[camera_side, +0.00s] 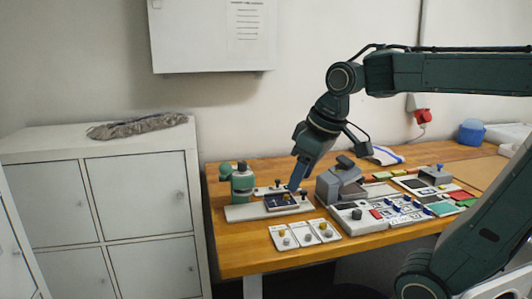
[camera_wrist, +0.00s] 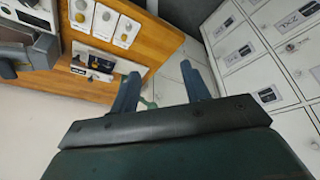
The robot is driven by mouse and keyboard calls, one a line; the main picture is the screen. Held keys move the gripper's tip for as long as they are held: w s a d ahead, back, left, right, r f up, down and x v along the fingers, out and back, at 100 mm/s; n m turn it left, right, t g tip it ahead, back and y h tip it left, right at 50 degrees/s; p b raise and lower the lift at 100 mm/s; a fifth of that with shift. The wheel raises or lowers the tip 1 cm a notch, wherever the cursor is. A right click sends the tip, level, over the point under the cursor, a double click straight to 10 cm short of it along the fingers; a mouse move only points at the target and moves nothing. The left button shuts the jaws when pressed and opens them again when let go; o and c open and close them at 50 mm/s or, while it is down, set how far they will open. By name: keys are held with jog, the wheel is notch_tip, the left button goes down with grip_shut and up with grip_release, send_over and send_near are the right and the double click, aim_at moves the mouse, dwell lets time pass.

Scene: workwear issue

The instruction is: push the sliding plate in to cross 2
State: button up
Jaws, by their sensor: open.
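A dark blue plate (camera_side: 280,204), which looks like the sliding plate, sits on a pale grey base (camera_side: 240,213) beside a green press-like fixture (camera_side: 242,182) at the table's left end. Small yellow and dark details show on it. Cross marks cannot be made out. My gripper (camera_side: 293,187) points down, its fingertips at or just above the plate's far right part; contact cannot be told. In the wrist view my gripper (camera_wrist: 160,70) has its two fingers well apart with nothing between them.
Several pale cards with round knobs (camera_side: 303,234) lie at the wooden table's (camera_side: 262,256) front edge. A grey fixture (camera_side: 341,180) and a button panel (camera_side: 380,214) stand to the right. Pale lockers (camera_side: 124,207) are at the left.

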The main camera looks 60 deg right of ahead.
jog(key=w+d+r+g, duration=0.1)
jog(key=w+d, duration=0.6)
jog(key=g, duration=0.3)
send_over(304, 191)
notch_tip(304, 191, down, 9)
jog(key=shift+y, duration=0.4)
jog(key=shift+f, duration=0.1)
notch_tip(304, 191, down, 14)
jog(key=shift+r, duration=0.2)
